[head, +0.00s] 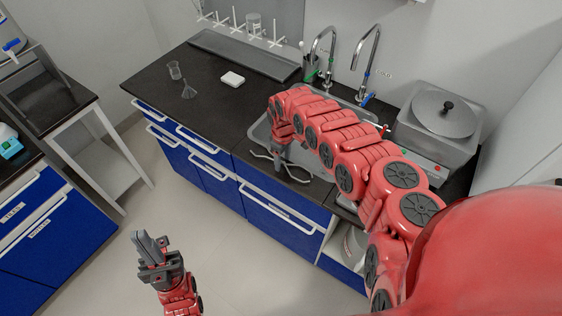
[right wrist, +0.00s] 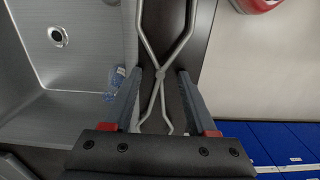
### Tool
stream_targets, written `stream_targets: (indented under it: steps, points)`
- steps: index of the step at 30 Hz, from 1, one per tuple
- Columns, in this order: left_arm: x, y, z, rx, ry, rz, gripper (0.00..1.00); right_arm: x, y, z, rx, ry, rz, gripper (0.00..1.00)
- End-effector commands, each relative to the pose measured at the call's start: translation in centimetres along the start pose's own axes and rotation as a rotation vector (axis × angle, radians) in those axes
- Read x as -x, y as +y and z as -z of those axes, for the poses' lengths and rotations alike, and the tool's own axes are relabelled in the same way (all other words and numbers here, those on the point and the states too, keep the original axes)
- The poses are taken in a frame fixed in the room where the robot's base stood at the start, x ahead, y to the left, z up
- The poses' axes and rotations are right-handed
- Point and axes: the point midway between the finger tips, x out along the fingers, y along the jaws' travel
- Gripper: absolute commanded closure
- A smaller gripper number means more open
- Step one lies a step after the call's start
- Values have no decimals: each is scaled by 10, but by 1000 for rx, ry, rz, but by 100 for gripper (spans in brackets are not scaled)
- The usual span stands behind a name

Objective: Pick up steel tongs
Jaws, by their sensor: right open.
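The steel tongs (right wrist: 160,75) lie on the narrow dark counter strip in front of the sink, their two crossed arms running lengthwise in the right wrist view. In the head view the tongs (head: 296,178) are partly hidden by my right gripper (head: 279,165), which points down over them. In the right wrist view my right gripper (right wrist: 159,72) is open, with one finger on each side of the tongs near their pivot; it is not closed on them. My left gripper (head: 152,247) hangs over the floor, far from the counter; its finger gap is unclear.
The steel sink (right wrist: 60,110) lies beside the tongs, with a small bluish clear object (right wrist: 115,82) in it. Two taps (head: 368,60) stand behind. A lidded metal bath (head: 440,120) is at right. A beaker (head: 174,70), funnel (head: 189,89) and white box (head: 232,79) stand on the left counter.

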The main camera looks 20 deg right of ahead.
Motion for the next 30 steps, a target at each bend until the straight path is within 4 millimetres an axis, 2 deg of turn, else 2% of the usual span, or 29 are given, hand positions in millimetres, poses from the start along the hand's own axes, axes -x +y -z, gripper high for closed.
stream_targets:
  steps: [5,12,15,30]
  points:
    - [0,0,0,0,0,0,100,0,0,0,0,-1,0,43]
    - [0,0,0,0,0,0,100,0,0,0,0,-1,0,86]
    - [0,0,0,0,0,0,100,0,0,0,0,-1,1,100]
    - [0,0,0,0,0,0,100,1,0,1,0,0,0,100]
